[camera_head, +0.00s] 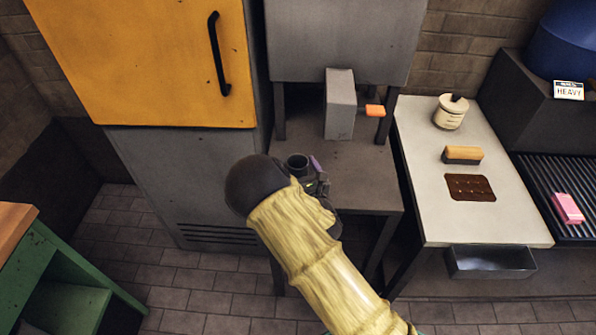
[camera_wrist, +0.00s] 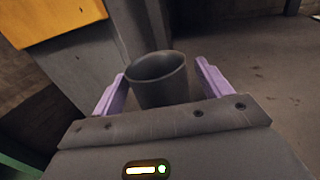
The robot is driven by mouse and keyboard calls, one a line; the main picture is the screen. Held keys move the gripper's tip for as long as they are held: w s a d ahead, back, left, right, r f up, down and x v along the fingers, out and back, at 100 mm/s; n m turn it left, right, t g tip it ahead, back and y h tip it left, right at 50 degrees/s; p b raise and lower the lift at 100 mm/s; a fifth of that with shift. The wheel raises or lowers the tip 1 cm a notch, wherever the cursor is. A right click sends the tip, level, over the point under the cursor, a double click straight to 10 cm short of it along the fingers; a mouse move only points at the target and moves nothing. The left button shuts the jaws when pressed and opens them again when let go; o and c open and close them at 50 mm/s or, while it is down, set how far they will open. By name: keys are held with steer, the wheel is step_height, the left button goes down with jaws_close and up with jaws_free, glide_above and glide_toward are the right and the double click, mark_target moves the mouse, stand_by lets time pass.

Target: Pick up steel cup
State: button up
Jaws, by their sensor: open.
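The steel cup (camera_wrist: 160,83) is a dark grey, open-topped cup. In the wrist view it stands upright between the two purple fingers of my gripper (camera_wrist: 163,88), with a gap visible on the right side and a smaller one on the left. In the head view the cup (camera_head: 297,163) shows only its rim and upper part, on the grey shelf under the hopper-like box. My gripper (camera_head: 308,168) is open around the cup there. My arm hides the cup's lower part and most of the gripper in that view.
A yellow-doored cabinet (camera_head: 140,60) stands close on the left. A pale bench (camera_head: 420,180) at right holds a jar (camera_head: 450,113) and a brush (camera_head: 462,155). The shelf's (camera_head: 365,185) right part is clear.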

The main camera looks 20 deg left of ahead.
steer(key=shift+x, duration=1.05)
steer(key=c, duration=1.1)
